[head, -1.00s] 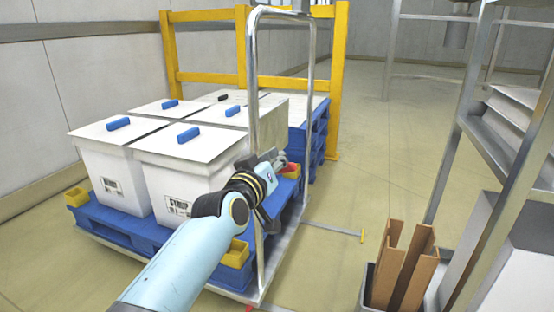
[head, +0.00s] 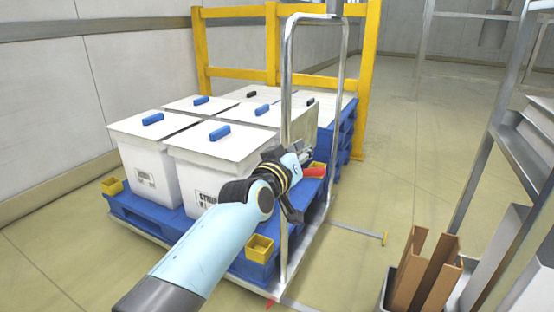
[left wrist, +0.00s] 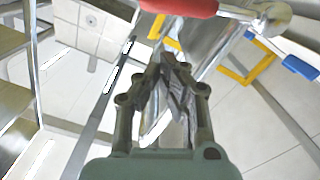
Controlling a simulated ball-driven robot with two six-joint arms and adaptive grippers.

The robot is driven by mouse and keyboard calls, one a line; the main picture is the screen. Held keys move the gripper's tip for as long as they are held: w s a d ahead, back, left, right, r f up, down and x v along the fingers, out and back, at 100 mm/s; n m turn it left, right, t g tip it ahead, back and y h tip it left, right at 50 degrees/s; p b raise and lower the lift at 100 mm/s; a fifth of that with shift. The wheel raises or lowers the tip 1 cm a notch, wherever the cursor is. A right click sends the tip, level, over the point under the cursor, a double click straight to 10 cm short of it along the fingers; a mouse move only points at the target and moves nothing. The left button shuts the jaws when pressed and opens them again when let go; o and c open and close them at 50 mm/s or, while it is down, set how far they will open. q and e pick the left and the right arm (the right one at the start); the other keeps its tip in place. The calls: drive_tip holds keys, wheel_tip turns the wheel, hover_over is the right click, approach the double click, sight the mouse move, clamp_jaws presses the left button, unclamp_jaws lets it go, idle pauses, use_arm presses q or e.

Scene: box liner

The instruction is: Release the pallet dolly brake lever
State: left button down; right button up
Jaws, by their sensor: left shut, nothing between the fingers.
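The pallet dolly (head: 150,232) carries a blue pallet loaded with white lidded boxes, and a tall metal hoop handle (head: 287,100) rises at its near end. A red-gripped lever (head: 314,172), which looks like the brake lever, shows beside the hoop, just right of my left gripper (head: 305,152). In the left wrist view its red grip (left wrist: 180,6) lies across the top, with a metal knob at its right end. My left gripper (left wrist: 166,60) is shut and empty, its fingertips apart from the red grip in that picture. My right gripper is not in view.
A yellow guard rail (head: 235,76) stands behind the dolly. Yellow bins (head: 259,247) sit at the pallet corners. Metal shelving (head: 490,130) stands at right, near brown channel pieces (head: 425,275). Floor between is clear.

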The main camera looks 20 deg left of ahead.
use_arm(q)
drive_tip(key=s+r, duration=0.1)
drive_tip(key=s, duration=0.9)
drive_tip(key=shift+a+p, duration=0.35)
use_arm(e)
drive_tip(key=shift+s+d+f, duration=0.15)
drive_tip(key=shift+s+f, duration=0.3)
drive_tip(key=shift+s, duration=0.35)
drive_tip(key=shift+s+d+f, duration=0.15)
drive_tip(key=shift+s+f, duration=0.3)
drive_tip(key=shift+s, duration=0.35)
